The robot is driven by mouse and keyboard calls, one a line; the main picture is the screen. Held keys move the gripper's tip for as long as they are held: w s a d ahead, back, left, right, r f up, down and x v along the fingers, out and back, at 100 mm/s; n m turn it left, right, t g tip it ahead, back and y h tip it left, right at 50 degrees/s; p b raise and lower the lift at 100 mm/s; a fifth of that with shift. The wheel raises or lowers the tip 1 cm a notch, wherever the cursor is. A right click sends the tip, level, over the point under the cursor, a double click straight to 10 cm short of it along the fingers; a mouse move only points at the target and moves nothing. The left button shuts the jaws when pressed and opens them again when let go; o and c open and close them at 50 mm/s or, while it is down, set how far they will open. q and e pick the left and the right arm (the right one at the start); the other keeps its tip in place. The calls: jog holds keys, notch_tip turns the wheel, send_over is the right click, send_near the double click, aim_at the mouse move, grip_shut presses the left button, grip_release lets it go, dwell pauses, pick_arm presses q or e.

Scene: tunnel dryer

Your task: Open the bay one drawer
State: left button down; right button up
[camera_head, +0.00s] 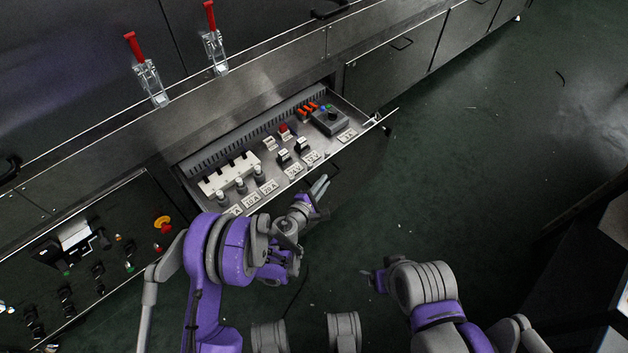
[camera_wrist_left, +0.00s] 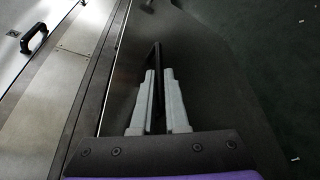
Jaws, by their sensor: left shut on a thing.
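The bay one drawer (camera_head: 340,158) is pulled out from the grey cabinet, and its interior with switches, fuses and labels shows in the head view. My left gripper (camera_head: 319,187) is at the outer side of the drawer front, near its middle. In the left wrist view my left gripper (camera_wrist_left: 157,84) is shut with its two grey fingers on either side of a thin dark bar, which looks like the drawer handle (camera_wrist_left: 157,58). My right gripper (camera_head: 372,279) hangs over the floor, apart from the drawer; its fingers are too small and dark to read.
Two red-handled toggle clamps (camera_head: 147,70) stand on the cabinet ledge above the drawer. A dark control panel (camera_head: 100,255) with knobs and buttons lies to the left. The green floor (camera_head: 470,150) to the right is mostly clear. A dark table-like structure (camera_head: 590,225) stands at the right edge.

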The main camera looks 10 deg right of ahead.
pick_arm(q)
jog(key=shift+s, duration=0.2)
jog(key=c, duration=0.9)
grip_release()
jog(key=shift+d, duration=0.1)
jog(key=b+v, duration=0.1)
jog(key=v, duration=1)
jog(key=shift+b, duration=0.35)
jog(key=shift+w, duration=0.1)
